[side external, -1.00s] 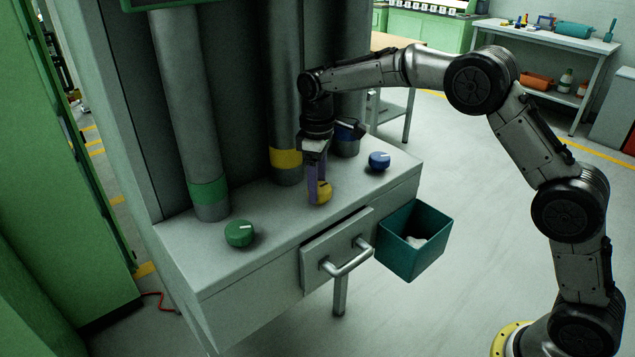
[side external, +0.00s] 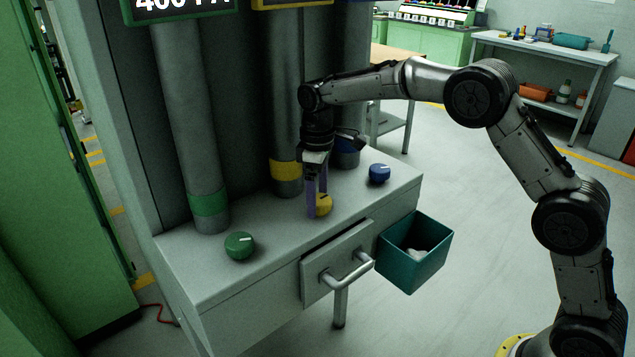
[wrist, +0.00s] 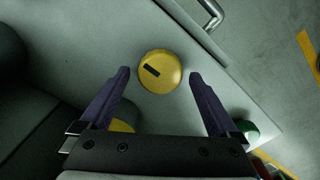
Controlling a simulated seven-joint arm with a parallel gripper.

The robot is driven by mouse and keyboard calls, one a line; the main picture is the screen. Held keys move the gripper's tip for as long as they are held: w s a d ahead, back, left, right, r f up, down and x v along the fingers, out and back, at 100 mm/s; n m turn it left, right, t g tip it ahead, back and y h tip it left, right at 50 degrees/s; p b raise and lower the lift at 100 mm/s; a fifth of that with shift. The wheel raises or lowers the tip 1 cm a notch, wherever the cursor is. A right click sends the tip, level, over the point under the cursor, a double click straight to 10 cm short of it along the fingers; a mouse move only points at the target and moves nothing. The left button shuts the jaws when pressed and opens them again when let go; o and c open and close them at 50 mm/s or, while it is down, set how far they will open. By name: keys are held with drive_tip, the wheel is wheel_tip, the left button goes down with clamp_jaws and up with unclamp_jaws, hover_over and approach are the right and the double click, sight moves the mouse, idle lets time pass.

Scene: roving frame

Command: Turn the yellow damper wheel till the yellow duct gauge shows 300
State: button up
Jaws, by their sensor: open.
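The yellow damper wheel (side external: 324,204) is a round knob on the grey cabinet top, in front of the duct with the yellow band (side external: 286,172). In the wrist view the wheel (wrist: 160,72) shows a dark pointer slanting from upper left to lower right. My gripper (side external: 317,200) is open, with its purple fingers pointing down around the wheel. In the wrist view the gripper (wrist: 159,74) has one finger on each side of the wheel, with a gap on both sides. Only the bottom edge of the yellow gauge frame (side external: 290,4) shows; its reading is cut off.
A green wheel (side external: 239,245) and a blue wheel (side external: 379,173) sit on the same cabinet top (side external: 190,265). A drawer handle (side external: 347,268) and a teal bin (side external: 413,260) are at the front. The green-framed gauge (side external: 180,8) is partly cut off. Ducts stand close behind my gripper.

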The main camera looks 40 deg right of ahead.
wheel_tip(320, 180, up, 14)
idle(0.5)
wheel_tip(320, 180, up, 4)
drive_tip(key=t, duration=0.1)
hover_over(318, 199)
drive_tip(key=s, duration=0.1)
drive_tip(key=s+d+r, duration=0.2)
drive_tip(key=s+r, duration=0.3)
drive_tip(key=s, duration=0.1)
drive_tip(key=s+d+r+m+t, duration=0.2)
drive_tip(key=s+r, duration=0.1)
drive_tip(key=s, duration=0.9)
drive_tip(key=s+d+f+m+t, duration=0.2)
drive_tip(key=s+f, duration=0.4)
drive_tip(key=s, duration=0.6)
drive_tip(key=s+f+m, duration=0.2)
drive_tip(key=s+f, duration=0.2)
drive_tip(key=f, duration=0.7)
drive_tip(key=shift+s+a+m+t, duration=0.2)
drive_tip(key=shift+m+t, duration=0.1)
drive_tip(key=shift+m, duration=0.1)
drive_tip(key=shift+r, duration=0.1)
idle(0.3)
